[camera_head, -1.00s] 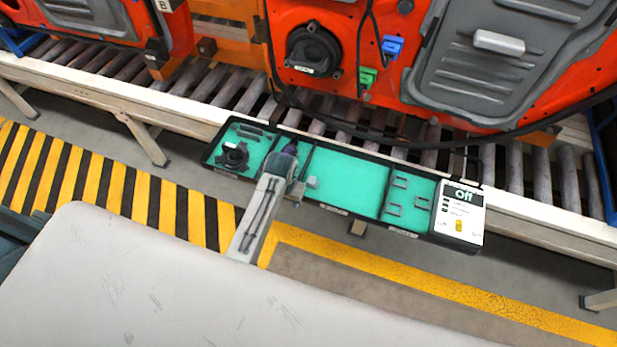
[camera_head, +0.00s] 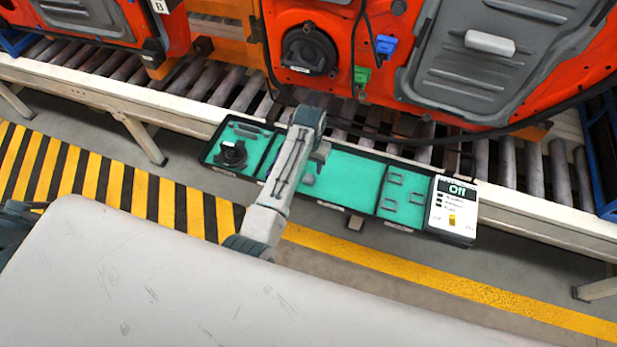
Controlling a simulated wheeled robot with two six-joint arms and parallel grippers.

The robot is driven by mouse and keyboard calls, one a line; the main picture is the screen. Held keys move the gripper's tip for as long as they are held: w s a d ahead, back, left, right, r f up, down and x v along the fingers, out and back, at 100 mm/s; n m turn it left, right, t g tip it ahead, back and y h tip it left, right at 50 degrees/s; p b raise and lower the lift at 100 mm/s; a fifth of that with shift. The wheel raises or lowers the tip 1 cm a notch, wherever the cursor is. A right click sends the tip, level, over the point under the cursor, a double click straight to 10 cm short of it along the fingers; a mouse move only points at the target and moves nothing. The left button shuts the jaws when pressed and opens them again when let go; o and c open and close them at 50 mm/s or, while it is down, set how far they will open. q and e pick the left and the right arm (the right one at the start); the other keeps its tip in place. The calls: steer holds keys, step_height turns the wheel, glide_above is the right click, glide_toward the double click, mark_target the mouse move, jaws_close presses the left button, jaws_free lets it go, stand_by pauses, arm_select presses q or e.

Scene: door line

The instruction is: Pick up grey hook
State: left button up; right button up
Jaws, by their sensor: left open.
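A long dark-rimmed tray (camera_head: 345,207) with a green-teal floor hangs along the conveyor's front edge. A small grey-purple piece (camera_head: 308,179) shows in the middle compartment, partly beside my arm. My left gripper (camera_head: 320,154) is open above the middle compartment, left of the hook-like pieces and apart from them. Its fingertips are small and partly hidden. My right gripper is not in view.
A round black part (camera_head: 232,153) lies in the tray's left compartment. A white box reading "Off" (camera_head: 453,208) is at the tray's right end. Behind are conveyor rollers (camera_head: 205,80) and an orange-red door (camera_head: 420,110) with a hanging black cable.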

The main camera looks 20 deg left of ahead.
mark_target(309, 176)
arm_select(q)
steer(key=f, duration=0.1)
steer(key=f+p, duration=0.1)
steer(key=f, duration=0.3)
steer(key=shift+s+f+p, duration=0.25)
steer(key=shift+s+p, duration=0.05)
steer(key=shift+p, duration=0.1)
steer(key=shift+f, duration=0.25)
steer(key=c, duration=0.9)
steer(key=shift+c, duration=0.4)
